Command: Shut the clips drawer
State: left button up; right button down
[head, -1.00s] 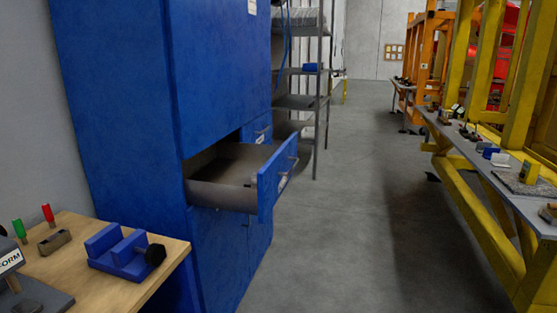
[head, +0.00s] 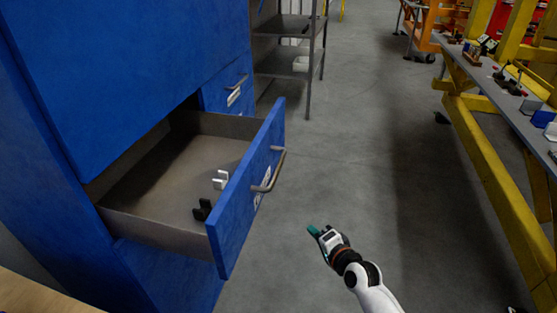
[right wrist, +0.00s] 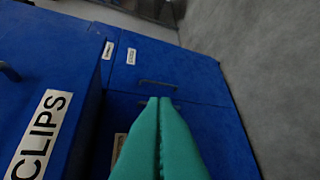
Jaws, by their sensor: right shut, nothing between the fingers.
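The clips drawer (head: 150,190) stands pulled out of the blue cabinet in the head view. Its blue front (head: 235,205) has a metal handle (head: 268,172) and a partly seen label. A white clip (head: 221,180) and a black clip (head: 202,210) lie inside. In the right wrist view the drawer front with the "CLIPS" label (right wrist: 40,135) is at the left. My right gripper (head: 312,231) is shut and empty, to the right of the drawer front and apart from it. Its green fingers (right wrist: 158,135) are together in the wrist view. My left gripper is not in view.
The blue cabinet (head: 120,70) has another shut drawer (head: 228,95) beside the open one. Grey shelves (head: 290,65) stand beyond. A yellow-framed bench (head: 500,180) with small items runs along the right. The grey floor (head: 340,150) between is clear.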

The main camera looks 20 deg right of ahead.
notch_tip(320, 180, up, 16)
jog(key=m+t+y, duration=0.1)
jog(key=m+t, duration=0.1)
jog(key=t, duration=0.1)
jog(key=p, duration=0.2)
send_near(271, 158)
jog(key=w+d, duration=0.3)
jog(key=w+a, duration=0.2)
jog(key=a, duration=0.1)
jog(key=shift+w+p, duration=0.25)
jog(key=shift+p, duration=0.1)
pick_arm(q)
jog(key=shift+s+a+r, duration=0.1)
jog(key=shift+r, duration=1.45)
pick_arm(e)
jog(key=shift+w+a, duration=0.2)
jog(key=shift+a, duration=0.2)
